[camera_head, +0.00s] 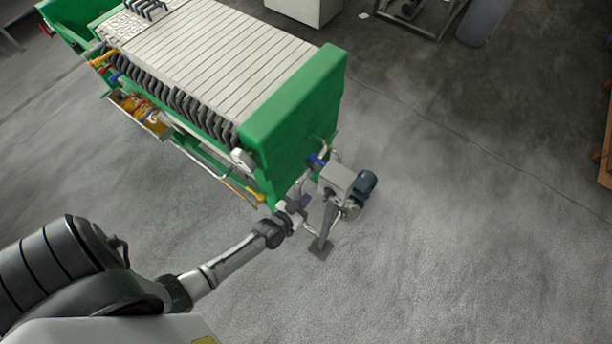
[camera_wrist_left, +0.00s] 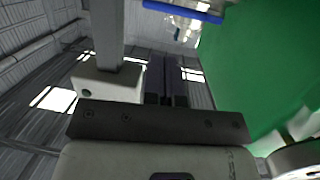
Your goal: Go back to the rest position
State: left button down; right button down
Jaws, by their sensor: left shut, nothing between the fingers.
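My left arm reaches in from the lower left of the head view. Its gripper (camera_head: 299,205) is at the near lower corner of the green filter press (camera_head: 298,112), close beside the grey pump stand (camera_head: 325,228). In the left wrist view the two dark fingers (camera_wrist_left: 166,78) lie together, shut with nothing between them. The green end plate (camera_wrist_left: 255,65) of the press fills the right side of that view. My right gripper is in neither view.
A grey box with a dark blue motor (camera_head: 365,184) sits on the stand. A blue valve handle (camera_head: 317,161) is just above the gripper; a blue bar (camera_wrist_left: 183,10) shows in the wrist view. Open concrete floor (camera_head: 460,240) lies to the right.

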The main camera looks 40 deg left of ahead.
pick_arm(q)
jog(key=shift+s, duration=0.3)
